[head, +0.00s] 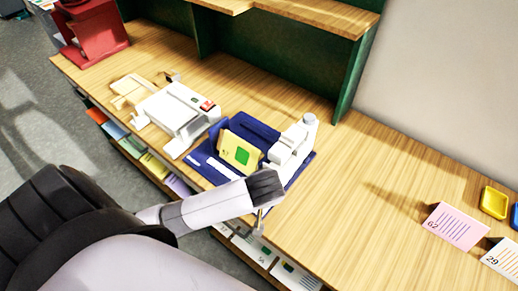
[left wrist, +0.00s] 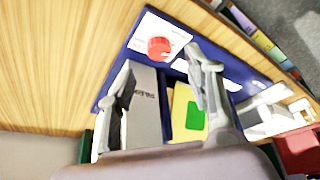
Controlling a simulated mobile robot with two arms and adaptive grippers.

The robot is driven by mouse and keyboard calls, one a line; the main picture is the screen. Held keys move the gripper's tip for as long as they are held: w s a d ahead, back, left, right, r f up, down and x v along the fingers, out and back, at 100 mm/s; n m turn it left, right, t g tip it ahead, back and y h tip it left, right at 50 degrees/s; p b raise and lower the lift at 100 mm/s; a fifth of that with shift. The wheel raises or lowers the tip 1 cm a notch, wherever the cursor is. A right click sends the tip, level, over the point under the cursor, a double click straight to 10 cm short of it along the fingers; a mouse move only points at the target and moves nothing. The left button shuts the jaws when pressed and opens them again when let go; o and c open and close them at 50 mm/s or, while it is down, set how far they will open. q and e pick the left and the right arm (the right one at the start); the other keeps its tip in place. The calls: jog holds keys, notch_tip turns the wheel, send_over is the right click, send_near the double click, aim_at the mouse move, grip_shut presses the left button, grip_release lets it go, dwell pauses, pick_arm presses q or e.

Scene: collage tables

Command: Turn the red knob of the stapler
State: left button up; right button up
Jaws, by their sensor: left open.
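The red knob (left wrist: 159,47) sits on a white panel at the end of the stapler's dark blue base in the left wrist view. The stapler (left wrist: 145,100) has a grey-white body with lettering; in the head view it stands (head: 291,150) on the blue base beside a yellow card (head: 238,151) with a green patch. My left gripper (left wrist: 160,60) is open and empty. Its fingers appear on either side of the knob in the picture; I cannot tell whether they touch it. In the head view my left arm hides the knob and most of the gripper.
A white device (head: 180,112) with a red switch stands left of the stapler, and a red stand (head: 92,28) is at the far left. Green shelving (head: 270,55) rises behind. The wooden table (head: 350,190) is clear right of the stapler, up to a pink card (head: 456,227) and yellow tray (head: 494,202).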

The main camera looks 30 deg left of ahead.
pick_arm(q)
jog(key=x, duration=0.6)
jog(key=shift+w+f, duration=0.1)
jog(key=shift+f, duration=0.15)
grip_shut()
dwell(0.3)
